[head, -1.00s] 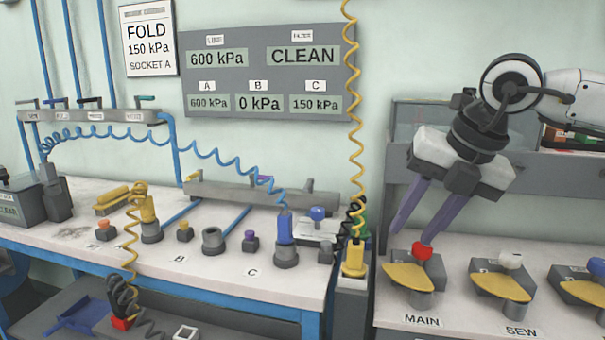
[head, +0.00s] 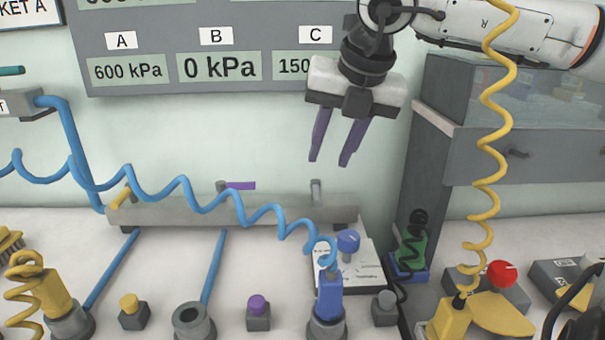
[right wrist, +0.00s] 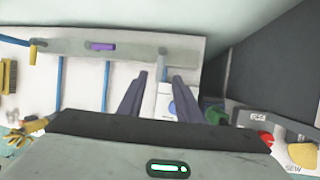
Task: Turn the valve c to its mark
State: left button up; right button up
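The grey manifold bar (head: 265,210) at the bench back carries a yellow lever (head: 121,197), a purple lever (head: 240,186) and an upright grey lever (head: 316,192). No letters are legible on these, so I cannot tell which is valve c. My right gripper (head: 329,163) is open and empty, above and right of the grey lever. My left gripper is not in view.
A coiled blue hose (head: 185,190) hangs across the bar to a blue plug (head: 329,295) in a socket. A coiled yellow hose (head: 490,150) hangs at the right. A grey cabinet (head: 418,170) stands right of the gripper. The display board (head: 160,30) is behind, its C reading partly covered.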

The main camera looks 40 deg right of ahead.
aim_at(318, 190)
jog(key=x, duration=0.9)
jog(key=shift+s+d, duration=0.1)
jog(key=shift+s, duration=0.15)
grip_shut()
